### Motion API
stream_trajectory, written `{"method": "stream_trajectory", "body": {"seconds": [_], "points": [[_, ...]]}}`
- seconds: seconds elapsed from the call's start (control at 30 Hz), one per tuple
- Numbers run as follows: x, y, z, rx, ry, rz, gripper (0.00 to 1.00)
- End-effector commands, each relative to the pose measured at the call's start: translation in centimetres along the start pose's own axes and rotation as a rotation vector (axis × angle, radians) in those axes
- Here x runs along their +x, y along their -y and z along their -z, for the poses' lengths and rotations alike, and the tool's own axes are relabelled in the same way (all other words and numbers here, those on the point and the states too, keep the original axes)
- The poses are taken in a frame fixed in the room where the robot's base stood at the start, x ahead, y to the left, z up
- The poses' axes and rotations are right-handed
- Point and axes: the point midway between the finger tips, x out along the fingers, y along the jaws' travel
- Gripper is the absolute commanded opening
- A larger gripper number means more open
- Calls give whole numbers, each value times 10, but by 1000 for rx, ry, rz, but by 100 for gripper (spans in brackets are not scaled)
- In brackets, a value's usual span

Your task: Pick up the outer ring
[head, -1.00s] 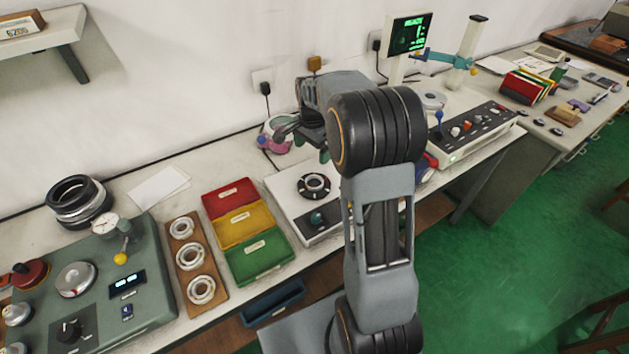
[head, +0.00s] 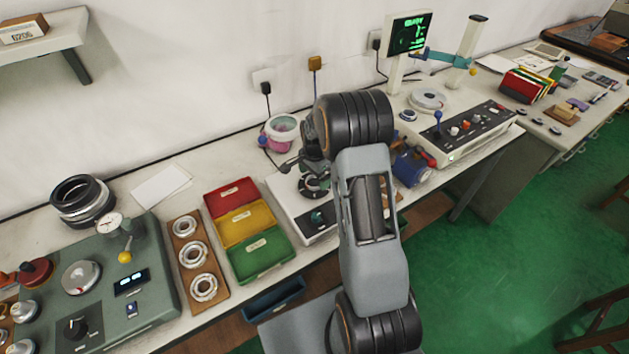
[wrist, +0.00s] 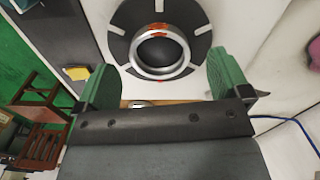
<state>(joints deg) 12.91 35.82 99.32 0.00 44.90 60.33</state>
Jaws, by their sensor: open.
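A shiny silver ring with small orange marks, which looks like the outer ring (wrist: 158,74), sits centred on a black round plate with pale spokes (wrist: 122,20) in the wrist view. My gripper (wrist: 162,70) is open, its green fingers spread to the left and right of the ring with nothing between them touching it. In the head view my gripper hangs over the white device (head: 284,205) that bears the black plate (head: 312,192). My arm and gripper hide most of the plate there, and the ring cannot be made out.
Red, yellow and green bins (head: 250,268) stand left of the white device. A wooden board (head: 184,259) holds several bearings beside them.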

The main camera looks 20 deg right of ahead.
Motion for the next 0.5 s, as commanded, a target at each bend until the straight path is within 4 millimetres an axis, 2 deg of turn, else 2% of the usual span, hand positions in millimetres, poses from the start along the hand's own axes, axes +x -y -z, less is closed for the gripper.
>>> {"method": "stream_trajectory", "body": {"seconds": [0.2,0.43,0.5], "points": [[17,0,0,-1,0,0,95],[18,0,0,-1,0,1,95],[18,0,0,-1,0,1,90]]}}
